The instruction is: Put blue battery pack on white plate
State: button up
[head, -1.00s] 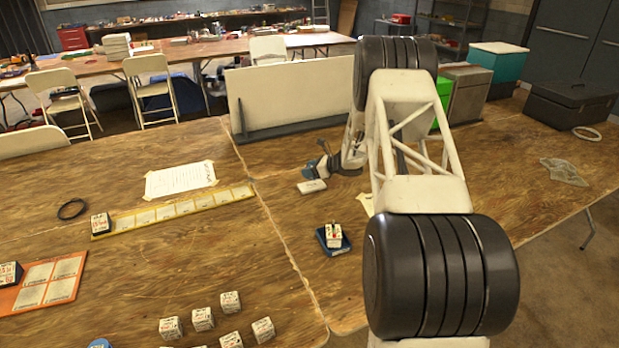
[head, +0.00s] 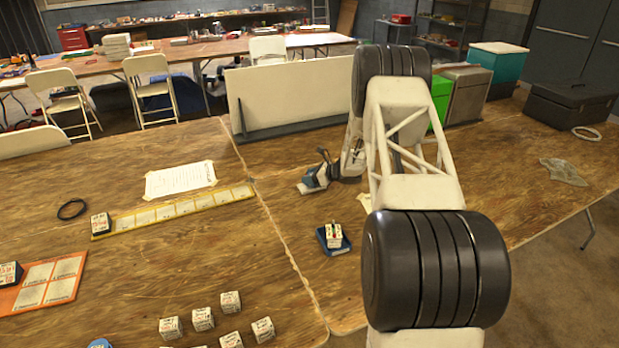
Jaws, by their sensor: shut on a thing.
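My gripper (head: 320,172) is low over the far part of the table, left of my arm. It is shut on a small dark blue block (head: 309,183), which looks like the blue battery pack. The block is at the small white plate (head: 309,192) lying on the wood, and it covers most of that plate. Only a pale edge of the plate shows. I cannot tell whether the block touches the plate or hangs just above it. The fingertips are small and partly hidden.
A blue tray (head: 325,246) with a white labelled box stands nearer. Several labelled boxes (head: 203,319) stand at the front. A yellow strip (head: 190,209), a paper sheet (head: 180,180) and an orange board (head: 70,285) lie left. A white upright panel (head: 290,95) stands behind.

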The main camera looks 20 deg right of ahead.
jog(key=shift+f, duration=0.1)
jog(key=o, duration=1.1)
jog(key=shift+c, duration=0.2)
jog(key=v, duration=1.2)
